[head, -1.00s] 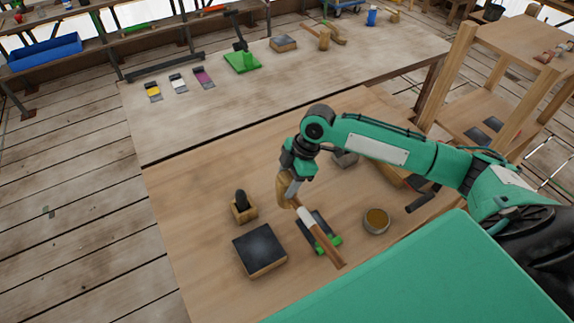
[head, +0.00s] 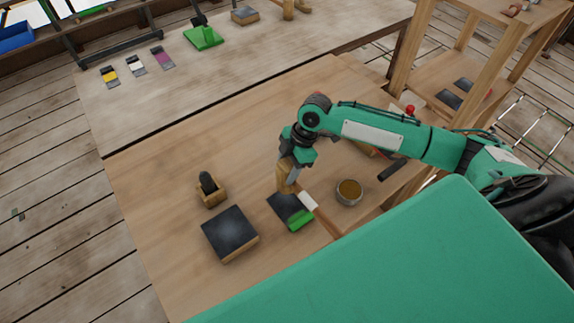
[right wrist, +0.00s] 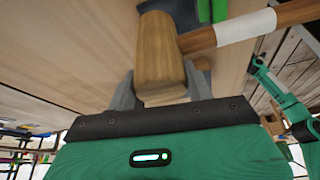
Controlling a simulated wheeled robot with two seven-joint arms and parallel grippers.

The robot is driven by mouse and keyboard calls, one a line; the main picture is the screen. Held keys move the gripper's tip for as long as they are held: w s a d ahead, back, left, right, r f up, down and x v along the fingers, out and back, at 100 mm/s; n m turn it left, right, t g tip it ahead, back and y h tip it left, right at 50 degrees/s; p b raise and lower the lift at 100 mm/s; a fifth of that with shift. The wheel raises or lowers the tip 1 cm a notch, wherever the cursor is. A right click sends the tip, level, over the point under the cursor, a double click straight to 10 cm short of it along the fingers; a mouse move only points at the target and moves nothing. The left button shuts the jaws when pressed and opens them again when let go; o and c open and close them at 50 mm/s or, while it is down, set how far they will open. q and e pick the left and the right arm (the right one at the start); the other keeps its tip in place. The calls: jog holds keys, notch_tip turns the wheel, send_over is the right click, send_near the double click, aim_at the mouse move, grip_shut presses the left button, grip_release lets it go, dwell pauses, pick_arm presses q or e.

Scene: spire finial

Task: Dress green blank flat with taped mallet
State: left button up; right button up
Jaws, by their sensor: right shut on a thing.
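My right gripper (head: 291,179) is shut on the wooden head of the mallet (head: 284,174). The handle slopes down to the right, with white tape (head: 308,202) near the head. The right wrist view shows the wooden head (right wrist: 160,50) between the fingers and the tape (right wrist: 246,27) on the handle. The green blank (head: 299,219) lies on the near table, with a dark upper part and a green end. The mallet is beside and partly in front of its right side; contact cannot be told.
A dark-topped block (head: 229,233) and a wooden holder with a black knob (head: 210,190) stand left of the blank. A round bowl (head: 348,191) with brown contents is to the right. The table's far left is clear.

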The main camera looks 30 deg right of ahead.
pick_arm(q)
jog(key=shift+d+f, duration=0.25)
jog(key=shift+d, duration=0.05)
pick_arm(e)
jog(key=shift+f, duration=0.15)
jog(key=shift+f, duration=0.1)
notch_tip(320, 180, down, 3)
jog(key=shift+a+f+b, duration=0.1)
jog(key=shift+f+b, duration=0.1)
jog(key=shift+b, duration=0.55)
jog(key=shift+f, duration=0.25)
jog(key=shift+c, duration=0.4)
pick_arm(q)
jog(key=shift+w+f, duration=0.1)
jog(key=shift+f, duration=0.6)
jog(key=shift+a, duration=0.15)
pick_arm(e)
jog(key=shift+r, duration=0.1)
notch_tip(320, 180, up, 4)
jog(key=p, duration=0.4)
jog(key=shift+r, duration=0.2)
pick_arm(q)
notch_tip(320, 180, up, 4)
jog(key=shift+r, duration=0.1)
pick_arm(e)
jog(key=shift+f, duration=0.1)
